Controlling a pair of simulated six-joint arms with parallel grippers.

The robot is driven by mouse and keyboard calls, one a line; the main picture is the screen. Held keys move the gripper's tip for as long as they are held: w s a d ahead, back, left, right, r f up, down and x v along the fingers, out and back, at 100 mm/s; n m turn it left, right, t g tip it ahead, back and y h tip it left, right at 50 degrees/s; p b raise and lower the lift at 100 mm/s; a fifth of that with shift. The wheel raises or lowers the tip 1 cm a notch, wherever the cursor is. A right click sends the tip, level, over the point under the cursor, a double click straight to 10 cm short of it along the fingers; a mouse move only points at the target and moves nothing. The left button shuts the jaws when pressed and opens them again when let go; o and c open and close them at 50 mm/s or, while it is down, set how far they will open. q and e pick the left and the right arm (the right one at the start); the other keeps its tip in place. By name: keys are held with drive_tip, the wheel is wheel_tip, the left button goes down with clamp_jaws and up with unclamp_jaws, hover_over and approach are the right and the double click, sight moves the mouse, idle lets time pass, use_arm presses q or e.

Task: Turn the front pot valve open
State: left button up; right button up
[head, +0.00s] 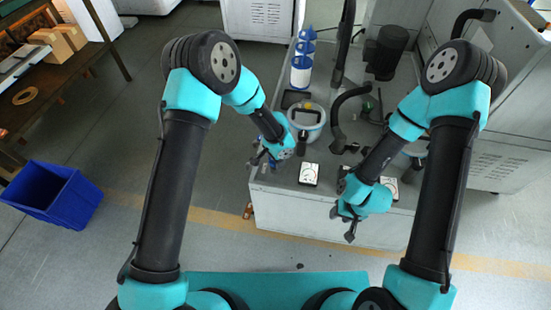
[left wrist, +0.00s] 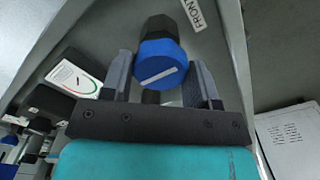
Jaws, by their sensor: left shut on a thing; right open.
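The front pot valve shows in the left wrist view as a blue knob (left wrist: 158,60) with a white line across its face, slightly tilted in the picture. A label reading "FRONT" (left wrist: 198,12) is beside it. My left gripper (left wrist: 160,85) has one finger on each side of the knob and is shut on it. In the head view my left gripper (head: 264,161) is at the left edge of the grey machine top, and the knob is mostly hidden there. My right gripper (head: 342,224) is open and empty, in front of the machine's front face.
Black curved hoses (head: 338,115) rise behind. A blue bin (head: 52,193) is on the floor at left. The floor between is clear.

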use_arm(q)
drive_tip(key=o, duration=0.9)
wheel_tip(320, 180, up, 18)
drive_tip(key=shift+f, duration=0.25)
idle(0.3)
drive_tip(key=s+a+f+n+h, duration=0.1)
drive_tip(key=s+a+f+n, duration=0.3)
drive_tip(key=s+a+f, duration=0.3)
drive_tip(key=s+a+f+n+h, duration=0.1)
drive_tip(key=s+a+f+n, duration=0.3)
drive_tip(key=s+a+f, duration=0.2)
drive_tip(key=s+a+f+n+h, duration=0.1)
drive_tip(key=s+a+f+n, duration=0.3)
drive_tip(key=s+a+f, duration=0.3)
drive_tip(key=shift+s+a+f+n+t+h, duration=0.2)
drive_tip(key=shift+s+a, duration=0.25)
drive_tip(key=shift+a, duration=0.2)
drive_tip(key=shift+s+a+f+n+t+h, duration=0.1)
drive_tip(key=shift+s+a+n+t+h, duration=0.1)
drive_tip(key=shift+s+a, duration=0.35)
drive_tip(key=shift+w+a, duration=0.1)
drive_tip(key=shift+w, duration=0.05)
